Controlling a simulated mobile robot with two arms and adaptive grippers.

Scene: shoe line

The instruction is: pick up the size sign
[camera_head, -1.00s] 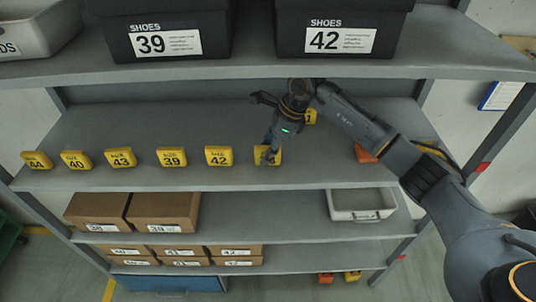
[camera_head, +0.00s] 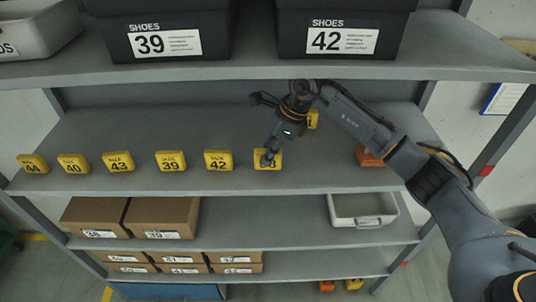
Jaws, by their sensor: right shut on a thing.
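Several yellow size signs stand in a row along the front of the middle shelf. They read 44 (camera_head: 32,163), 40 (camera_head: 72,163), 43 (camera_head: 118,161), 39 (camera_head: 171,161) and 42 (camera_head: 218,160). My right gripper (camera_head: 268,157) points down and is shut on the rightmost sign of the row (camera_head: 273,163), whose number is partly hidden by the fingers and seems to end in 8. Another yellow sign (camera_head: 313,119) stands farther back, partly behind my gripper. My left gripper is not in view.
An orange object (camera_head: 369,157) lies on the middle shelf beneath my right arm. Black shoe boxes 39 (camera_head: 165,17) and 42 (camera_head: 343,15) stand on the upper shelf. Below are cardboard boxes (camera_head: 163,216) and a white tray (camera_head: 361,222). The middle shelf's back left is clear.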

